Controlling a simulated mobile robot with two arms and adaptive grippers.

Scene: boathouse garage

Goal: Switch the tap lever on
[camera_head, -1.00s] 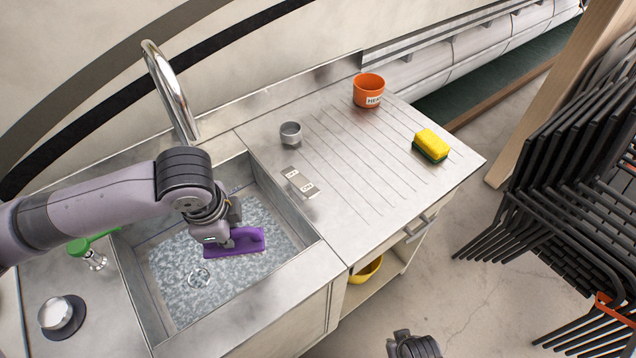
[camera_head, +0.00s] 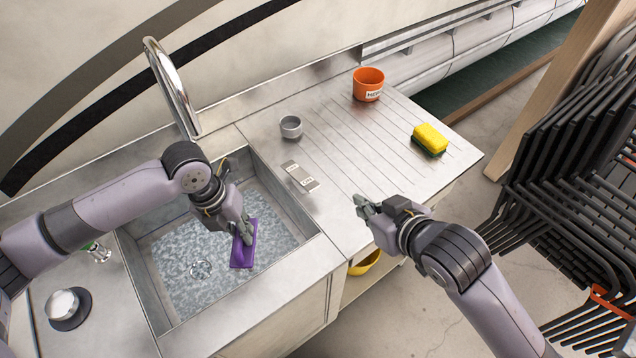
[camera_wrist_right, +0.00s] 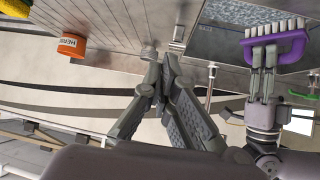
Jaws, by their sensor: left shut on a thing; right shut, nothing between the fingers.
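The tap (camera_head: 172,88) is a tall curved chrome spout behind the sink. A flat metal plate (camera_head: 300,176) with two small pale labels, too small to read, lies on the counter right of the basin; I cannot tell if it is the lever. My right gripper (camera_head: 361,206) is shut and empty above the counter's front edge, right of the plate. Its closed fingers (camera_wrist_right: 160,62) show in the right wrist view. My left gripper (camera_head: 243,238) is shut on a purple scrub brush (camera_head: 248,255) over the sink; its white bristles show in the right wrist view.
The sink basin (camera_head: 275,200) has a speckled bottom. A small grey cylinder (camera_head: 291,128), an orange pot (camera_head: 368,84) and a yellow-green sponge (camera_head: 430,138) stand on the counter. Stacked black chairs (camera_head: 570,170) are at right. The ribbed drainboard between is mostly clear.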

